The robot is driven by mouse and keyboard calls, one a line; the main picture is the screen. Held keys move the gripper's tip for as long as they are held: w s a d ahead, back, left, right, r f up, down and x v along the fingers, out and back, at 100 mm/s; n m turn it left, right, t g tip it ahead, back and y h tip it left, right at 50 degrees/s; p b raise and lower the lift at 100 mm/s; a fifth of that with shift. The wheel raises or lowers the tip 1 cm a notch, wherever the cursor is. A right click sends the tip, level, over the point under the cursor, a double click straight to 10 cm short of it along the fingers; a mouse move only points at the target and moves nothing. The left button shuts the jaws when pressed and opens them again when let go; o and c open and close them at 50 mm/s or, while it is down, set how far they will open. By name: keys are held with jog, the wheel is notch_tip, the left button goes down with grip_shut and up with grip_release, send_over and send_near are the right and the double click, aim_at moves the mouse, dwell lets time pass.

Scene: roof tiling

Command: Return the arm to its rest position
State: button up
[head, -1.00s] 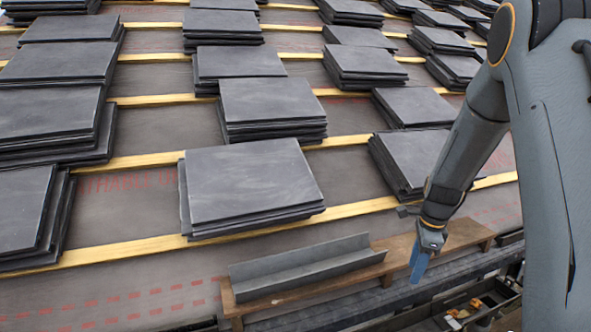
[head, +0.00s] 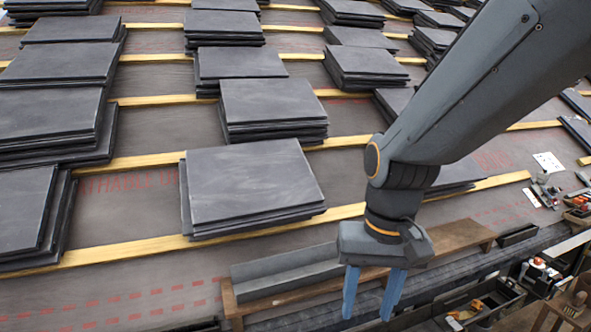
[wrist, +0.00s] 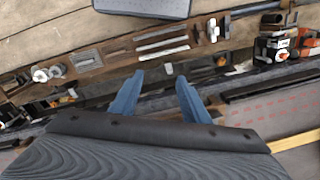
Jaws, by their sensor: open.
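My gripper (head: 372,293) points down in the head view, its two blue fingers apart with nothing between them. It hangs in front of the wooden plank at the roof's lower edge, near the grey metal angle piece, part of which it hides. In the wrist view my gripper (wrist: 158,95) shows two spread blue fingers, empty, above the roof's edge and a row of tools. My arm comes in from the upper right of the head view, bent at the elbow, and covers some of the slate stacks.
Slate stacks (head: 250,180) lie on wooden battens (head: 140,248) across the roof. The grey metal angle piece (head: 280,272) rests on the wooden plank (head: 462,238). A dark tool tray (head: 480,305) and loose tools stand at lower right. Open membrane shows at lower left.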

jog(key=s+n, duration=0.3)
jog(key=s, duration=0.2)
jog(key=d+r+m+p, duration=0.2)
jog(key=d+r+p, duration=0.5)
jog(key=p, duration=0.7)
jog(key=shift+w+r+h, duration=0.25)
jog(key=shift+h, duration=0.15)
jog(key=shift+d, duration=0.1)
